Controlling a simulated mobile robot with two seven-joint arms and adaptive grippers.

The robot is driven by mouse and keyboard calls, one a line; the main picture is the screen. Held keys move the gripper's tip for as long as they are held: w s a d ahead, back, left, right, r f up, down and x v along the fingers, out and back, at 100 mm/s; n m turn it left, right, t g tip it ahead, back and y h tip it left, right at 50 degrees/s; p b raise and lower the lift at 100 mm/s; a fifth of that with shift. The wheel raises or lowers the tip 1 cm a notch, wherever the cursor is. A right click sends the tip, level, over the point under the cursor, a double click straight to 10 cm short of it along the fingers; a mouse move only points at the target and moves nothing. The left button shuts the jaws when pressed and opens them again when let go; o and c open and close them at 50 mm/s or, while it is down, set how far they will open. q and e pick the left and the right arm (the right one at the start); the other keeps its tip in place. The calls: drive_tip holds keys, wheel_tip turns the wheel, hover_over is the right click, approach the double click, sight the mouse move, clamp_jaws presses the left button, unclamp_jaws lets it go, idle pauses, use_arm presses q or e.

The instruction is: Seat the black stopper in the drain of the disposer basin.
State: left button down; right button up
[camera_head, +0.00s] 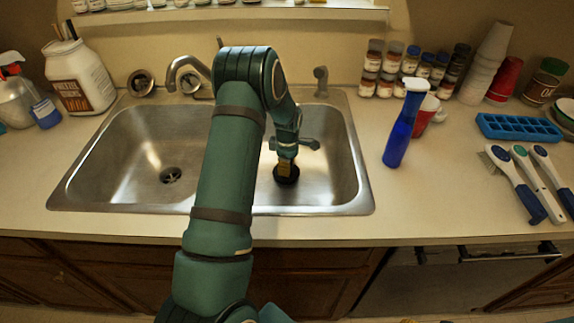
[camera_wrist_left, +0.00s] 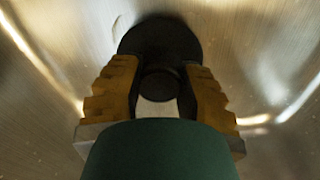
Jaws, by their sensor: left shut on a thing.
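The black stopper (camera_head: 287,178) is low in the right basin (camera_head: 335,165), at the tip of my left gripper (camera_head: 287,166). In the left wrist view the stopper (camera_wrist_left: 160,38) is a dark round disc with a knob, and the fingers of my left gripper (camera_wrist_left: 158,85) are shut on the knob. The stopper looks close to the basin floor; whether it touches is hard to tell. No drain opening shows around it, and what lies beneath is hidden. The left basin (camera_head: 125,150) has an open drain with a strainer (camera_head: 171,175). My right gripper is not in view.
A faucet (camera_head: 188,70) stands behind the sink. Brushes (camera_head: 530,180), a blue ice tray (camera_head: 518,127) and spice jars (camera_head: 410,70) fill the right counter. A white jug (camera_head: 78,80) stands at left.

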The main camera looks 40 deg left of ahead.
use_arm(q)
drive_tip(key=shift+f+b, duration=0.55)
drive_tip(key=shift+f, duration=0.35)
drive_tip(key=c, duration=0.6)
unclamp_jaws()
wheel_tip(320, 180, up, 12)
drive_tip(key=shift+d, duration=0.1)
idle(0.4)
